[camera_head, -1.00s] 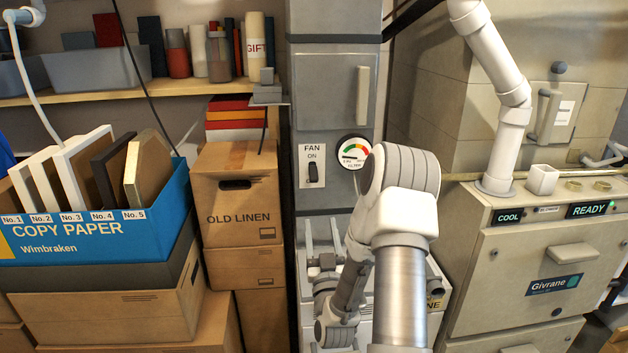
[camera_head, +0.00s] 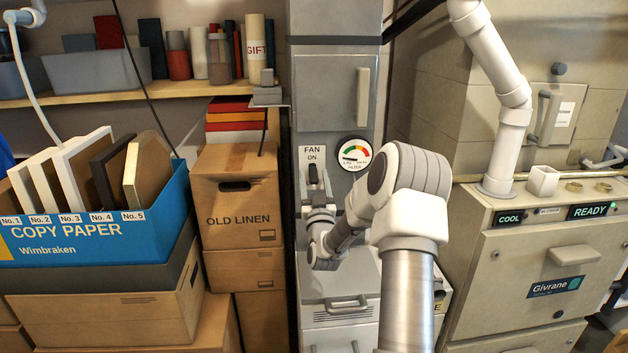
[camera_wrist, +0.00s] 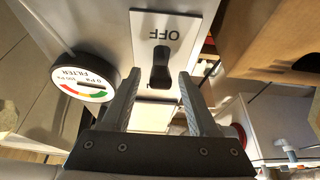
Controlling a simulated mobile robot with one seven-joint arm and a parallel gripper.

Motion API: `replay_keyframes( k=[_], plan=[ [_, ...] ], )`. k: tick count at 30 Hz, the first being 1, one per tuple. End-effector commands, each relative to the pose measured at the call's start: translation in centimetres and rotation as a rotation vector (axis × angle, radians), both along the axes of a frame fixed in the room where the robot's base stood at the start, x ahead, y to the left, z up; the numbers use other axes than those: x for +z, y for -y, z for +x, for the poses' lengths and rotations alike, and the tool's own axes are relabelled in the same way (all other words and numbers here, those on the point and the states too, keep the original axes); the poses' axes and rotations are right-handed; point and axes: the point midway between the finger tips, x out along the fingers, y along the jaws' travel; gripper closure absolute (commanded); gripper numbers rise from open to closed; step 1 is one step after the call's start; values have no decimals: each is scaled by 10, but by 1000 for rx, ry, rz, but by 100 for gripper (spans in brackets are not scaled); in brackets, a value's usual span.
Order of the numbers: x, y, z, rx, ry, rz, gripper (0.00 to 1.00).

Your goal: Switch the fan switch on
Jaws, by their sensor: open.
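The fan switch plate (camera_head: 312,156) is on the grey cabinet front, with "FAN" and "ON" showing above the switch in the head view. In the wrist view the plate (camera_wrist: 179,25) appears upside down, with "OFF" at its top. The black switch lever (camera_wrist: 160,68) shows between my fingers there; I cannot tell which way it is set. My gripper (camera_head: 315,187) is at the switch in the head view, covering the plate's lower part. In the wrist view my gripper (camera_wrist: 158,82) is open, one finger on each side of the lever, with visible gaps.
A round filter gauge (camera_head: 354,154) is right of the switch and also close beside a finger in the wrist view (camera_wrist: 84,83). Old Linen boxes (camera_head: 238,200) stand left of the cabinet. A beige Givrane unit (camera_head: 530,265) stands at right.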

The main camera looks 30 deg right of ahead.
Motion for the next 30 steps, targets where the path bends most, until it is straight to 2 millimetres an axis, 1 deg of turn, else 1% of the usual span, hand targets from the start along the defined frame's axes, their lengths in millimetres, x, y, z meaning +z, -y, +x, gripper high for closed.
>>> replay_keyframes(
  k=[8, 11, 12, 14, 18, 30],
  plan=[
    [0, 0, 1, 0, -1, 0, 40],
    [0, 0, 1, 0, -1, 0, 56],
    [0, 0, 1, 0, -1, 0, 63],
    [0, 0, 1, 0, 0, 0, 74],
    [0, 0, 1, 0, 0, 0, 99],
    [3, 0, 1, 1, -23, 11, 100]
  ],
)
